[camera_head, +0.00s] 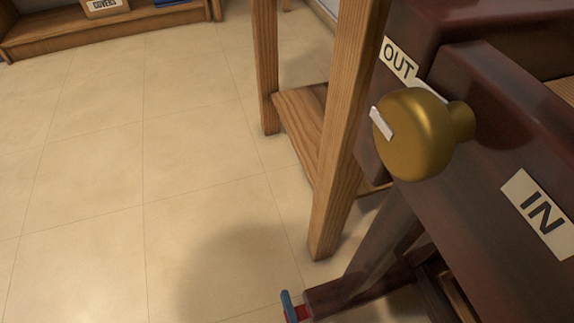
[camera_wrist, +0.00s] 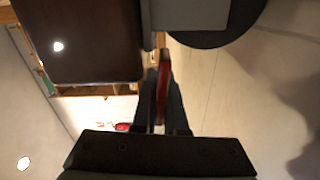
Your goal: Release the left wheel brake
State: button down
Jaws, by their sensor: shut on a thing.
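In the wrist view my gripper (camera_wrist: 162,112) is shut on a thin, curved red lever (camera_wrist: 164,78), which stands up between the dark fingers. The lower part of the lever is hidden by the fingers. In the head view a small blue lever (camera_head: 287,303) with a red part (camera_head: 302,313) sits at the end of the dark piano foot (camera_head: 330,297), at the bottom edge. The wheel there is not visible. My gripper does not show in the head view.
The dark red piano (camera_head: 480,195) fills the right, with a brass knob (camera_head: 415,140) between an OUT label (camera_head: 397,60) and an IN label (camera_head: 538,212). A wooden stand (camera_head: 338,150) is beside it. The tiled floor (camera_head: 110,180) at left is clear.

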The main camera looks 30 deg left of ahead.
jog(key=shift+w+d+r+m+p, duration=0.1)
jog(key=shift+r+m+p, duration=0.2)
jog(key=shift+m, duration=0.45)
jog(key=shift+w+r+m+p, duration=0.15)
jog(key=shift+r+m, duration=0.1)
jog(key=shift+m, duration=0.5)
jog(key=c, duration=1)
grip_release()
jog(key=shift+o, duration=0.2)
jog(key=shift+s, duration=0.1)
jog(key=v, duration=1.3)
jog(key=shift+b, duration=0.3)
